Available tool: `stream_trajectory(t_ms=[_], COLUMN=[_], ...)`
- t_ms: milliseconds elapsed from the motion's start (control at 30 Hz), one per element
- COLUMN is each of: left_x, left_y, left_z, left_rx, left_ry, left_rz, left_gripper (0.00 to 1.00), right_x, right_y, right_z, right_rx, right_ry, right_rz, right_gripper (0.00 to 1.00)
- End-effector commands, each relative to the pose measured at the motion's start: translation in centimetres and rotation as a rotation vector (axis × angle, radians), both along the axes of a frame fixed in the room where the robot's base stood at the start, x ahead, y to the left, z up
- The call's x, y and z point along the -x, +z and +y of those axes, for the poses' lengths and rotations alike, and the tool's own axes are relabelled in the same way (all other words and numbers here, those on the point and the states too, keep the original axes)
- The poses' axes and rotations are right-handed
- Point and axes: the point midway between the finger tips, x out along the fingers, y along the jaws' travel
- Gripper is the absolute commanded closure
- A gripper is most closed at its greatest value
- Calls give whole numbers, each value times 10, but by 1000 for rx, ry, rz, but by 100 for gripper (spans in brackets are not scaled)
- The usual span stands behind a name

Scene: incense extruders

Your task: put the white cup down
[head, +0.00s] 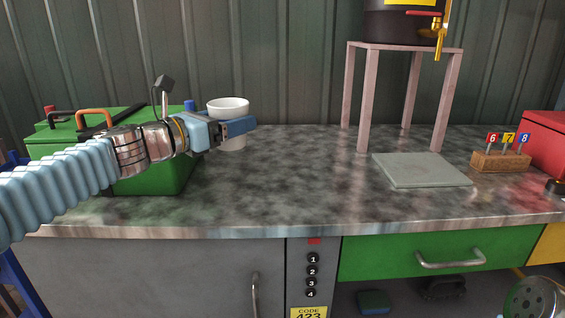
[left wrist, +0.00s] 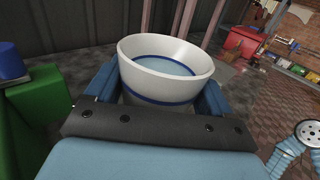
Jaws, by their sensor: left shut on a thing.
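The white cup (head: 228,105) is upright between the blue fingers of my left gripper (head: 232,128), which is shut on it. The cup's lower part shows beneath the fingers against the counter top (head: 270,185); I cannot tell whether its base touches the counter. In the left wrist view the cup (left wrist: 165,85) has a blue band around it, and the fingers (left wrist: 156,98) sit on its two sides. A pale blue surface shows inside; I cannot tell if it is liquid. My right gripper is not clearly in view.
A green toolbox (head: 160,175) stands left of the cup, close to my left arm. A pink stand (head: 405,47) holds a dark tapped container (head: 400,22). A grey slab (head: 420,170), a wooden block (head: 500,162) and a red box (head: 545,138) are to the right. The counter's middle is clear.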

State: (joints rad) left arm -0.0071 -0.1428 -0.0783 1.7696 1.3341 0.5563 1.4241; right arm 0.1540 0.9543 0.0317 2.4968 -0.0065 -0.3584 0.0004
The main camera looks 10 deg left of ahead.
Motion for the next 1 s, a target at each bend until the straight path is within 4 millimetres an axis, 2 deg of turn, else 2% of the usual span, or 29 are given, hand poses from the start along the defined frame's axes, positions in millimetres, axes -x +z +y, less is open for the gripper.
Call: stream_trajectory(t_ms=[33,167,200,333,567,633,800,1000], left_x=[-8,-29,-33,-43,-52,-55,-54,-54], left_y=[-7,-24,-36,-61,-77,-88,-110,-110], left_z=[-14,-44,-49,-64,-75,-81,-79,-79], left_rx=[3,1,3,2,1,1,1,1], left_ry=[-7,-6,-5,-3,-1,-2,0,0], left_rz=[4,4,5,1,0,2,0,-2], left_gripper=[71,71,71,71,71,71,71,71], right_x=[0,0,0,0,0,0,0,0], right_y=[0,0,-3,-16,-25,-31,-39,-38], right_z=[0,0,0,0,-1,-1,-1,-2], right_rx=[0,0,0,1,2,3,4,4], right_ry=[0,0,0,-1,-4,-5,-6,-6], right_rz=[0,0,-1,0,-1,-1,-1,-2], right_gripper=[57,57,57,57,57,57,57,57])
